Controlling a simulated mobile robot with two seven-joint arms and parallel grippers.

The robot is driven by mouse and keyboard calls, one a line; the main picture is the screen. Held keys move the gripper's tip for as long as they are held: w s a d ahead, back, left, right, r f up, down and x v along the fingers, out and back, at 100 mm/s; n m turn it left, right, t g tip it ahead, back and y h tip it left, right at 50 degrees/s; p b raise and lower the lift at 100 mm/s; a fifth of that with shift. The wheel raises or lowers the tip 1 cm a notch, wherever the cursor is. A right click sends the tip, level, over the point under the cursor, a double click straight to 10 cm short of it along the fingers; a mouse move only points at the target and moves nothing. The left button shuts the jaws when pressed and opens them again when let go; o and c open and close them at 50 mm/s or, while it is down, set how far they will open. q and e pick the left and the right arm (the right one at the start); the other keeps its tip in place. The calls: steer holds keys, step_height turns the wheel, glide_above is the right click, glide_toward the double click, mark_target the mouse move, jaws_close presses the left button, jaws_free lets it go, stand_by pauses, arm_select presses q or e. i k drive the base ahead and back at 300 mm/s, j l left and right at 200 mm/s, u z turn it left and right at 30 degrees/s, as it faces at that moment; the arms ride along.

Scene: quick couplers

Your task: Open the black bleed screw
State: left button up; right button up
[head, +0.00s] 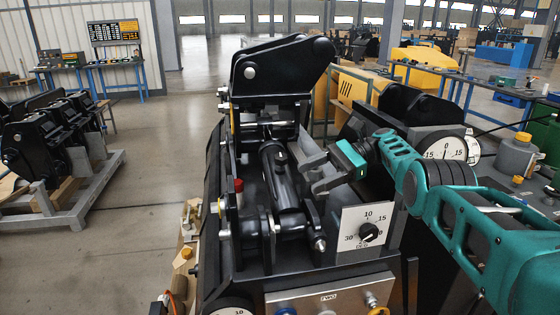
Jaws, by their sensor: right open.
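A black quick coupler (225,180) stands in the middle of the head view with a black cylinder (283,182) running along its centre. A small dark fitting (281,158) sits on top of the cylinder; it may be the black bleed screw, but it is too small to be sure. My right gripper (308,166) comes in from the right and hangs beside the cylinder, its grey fingers apart and empty. The fingers point left toward the fitting, and I see a gap between them and it. My left gripper is not in view.
A red-capped part (239,187) stands on the coupler's left side. A dial plate with a black knob (369,232) sits below my right gripper. A grey panel (330,297) with fittings is at the front. More couplers lie on a pallet (75,205) at left. Open floor lies between.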

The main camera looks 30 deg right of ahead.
mark_target(281, 159)
steer(key=k+j, duration=0.7)
